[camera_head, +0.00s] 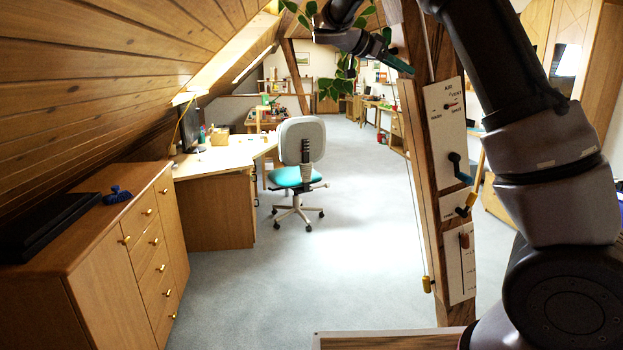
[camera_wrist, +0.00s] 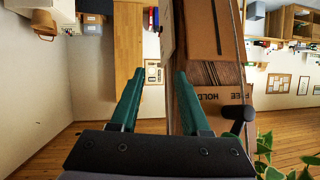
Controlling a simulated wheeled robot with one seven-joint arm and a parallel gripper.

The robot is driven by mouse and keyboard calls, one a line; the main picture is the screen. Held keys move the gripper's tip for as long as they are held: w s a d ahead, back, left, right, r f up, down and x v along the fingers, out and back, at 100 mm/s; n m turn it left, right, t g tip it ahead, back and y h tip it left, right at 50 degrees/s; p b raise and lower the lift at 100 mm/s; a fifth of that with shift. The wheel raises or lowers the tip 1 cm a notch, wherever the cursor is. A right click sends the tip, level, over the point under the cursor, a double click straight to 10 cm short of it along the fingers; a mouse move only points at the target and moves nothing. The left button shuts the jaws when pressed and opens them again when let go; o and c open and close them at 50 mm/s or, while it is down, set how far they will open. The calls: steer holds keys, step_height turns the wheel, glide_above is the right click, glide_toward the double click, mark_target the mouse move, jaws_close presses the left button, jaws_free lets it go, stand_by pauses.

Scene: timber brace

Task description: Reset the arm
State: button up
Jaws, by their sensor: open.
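My gripper (camera_head: 396,60) is raised at the top of the head view, beside the upper part of the timber brace (camera_head: 452,316). In the wrist view my gripper (camera_wrist: 158,90) shows two green fingers spread apart with nothing between them. The brace (camera_wrist: 207,45) stands behind and beside the right finger. A sign lettered FREE and HOLD (camera_wrist: 213,97) appears upside down there, with a black knob (camera_wrist: 238,113) next to it. I cannot tell whether the finger touches the brace. In the head view, the brace carries a white plate (camera_head: 440,125) and a black lever (camera_head: 456,165).
A yellow-handled lever (camera_head: 467,205) and a slider plate (camera_head: 461,275) sit lower on the brace. A yellow cord pull (camera_head: 427,285) hangs beside it. Leaves (camera_head: 345,70) hang near my gripper. A drawer cabinet (camera_head: 105,260), desk (camera_head: 215,160) and chair (camera_head: 302,150) stand left. Carpet between is clear.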

steer(key=s+d+f+n+g+y, duration=0.1)
steer(key=s+d+f+n+y, duration=0.1)
steer(key=s+d+f+y, duration=0.3)
steer(key=s+d+f+n+g+y, duration=0.1)
steer(key=s+d+n+y, duration=0.15)
steer(key=s, duration=0.55)
steer(key=s+a+f+n+t+y, duration=0.1)
steer(key=s+a+n+t+y, duration=0.1)
steer(key=s, duration=0.8)
steer(key=s+a+f+n+t+y, duration=0.1)
steer(key=s+a+n+t+y, duration=0.2)
steer(key=s, duration=0.8)
steer(key=shift+s+a+n+y, duration=0.25)
steer(key=shift+a+n+y, duration=0.6)
steer(key=shift+a+y, duration=0.3)
steer(key=shift+f, duration=0.1)
